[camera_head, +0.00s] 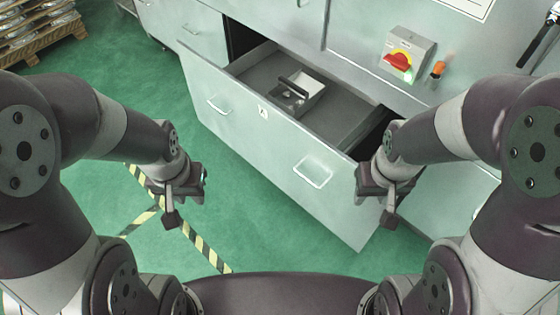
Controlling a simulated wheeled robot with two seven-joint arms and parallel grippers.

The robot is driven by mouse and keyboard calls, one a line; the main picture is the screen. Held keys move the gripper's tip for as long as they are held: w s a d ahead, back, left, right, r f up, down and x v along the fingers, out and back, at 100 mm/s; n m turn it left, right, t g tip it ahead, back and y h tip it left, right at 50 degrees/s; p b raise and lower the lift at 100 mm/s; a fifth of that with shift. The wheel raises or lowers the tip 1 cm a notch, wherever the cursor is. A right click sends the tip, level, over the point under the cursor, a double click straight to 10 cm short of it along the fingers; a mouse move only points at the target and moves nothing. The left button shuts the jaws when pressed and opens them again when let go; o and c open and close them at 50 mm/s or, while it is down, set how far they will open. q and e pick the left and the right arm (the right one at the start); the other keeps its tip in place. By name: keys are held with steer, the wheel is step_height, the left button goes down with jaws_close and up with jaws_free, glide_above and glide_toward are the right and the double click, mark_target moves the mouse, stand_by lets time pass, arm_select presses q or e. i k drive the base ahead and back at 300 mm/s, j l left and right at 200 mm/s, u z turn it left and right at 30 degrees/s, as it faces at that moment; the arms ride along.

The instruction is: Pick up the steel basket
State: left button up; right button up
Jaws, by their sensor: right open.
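The steel basket (309,97) is a small, light grey box with a dark handle bar across it. My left gripper (187,198) hangs over the green floor, left of the drawer front, and looks open and empty. My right gripper (376,197) is open and empty, in front of the drawer's right end. Both grippers are well apart from the basket. The basket's lower part and inside are only partly visible.
The drawer has a tall front with two pull handles, one of them here (313,171). The cabinet behind carries a red and yellow switch (400,61). A pallet of metal castings (36,29) stands at the far left. Striped tape (207,245) marks the open green floor.

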mark_target(302, 86)
steer(key=i+z, duration=0.1)
steer(key=z, duration=0.7)
steer(key=i+j+z, duration=0.2)
steer(key=j+z, duration=0.2)
steer(key=j, duration=0.15)
steer(key=i+j+z, duration=0.1)
steer(key=j+z, duration=0.25)
steer(key=j, duration=0.25)
steer(key=j+z, duration=0.4)
steer(key=j, duration=0.25)
steer(key=i+j, duration=0.1)
steer(key=j, duration=1)
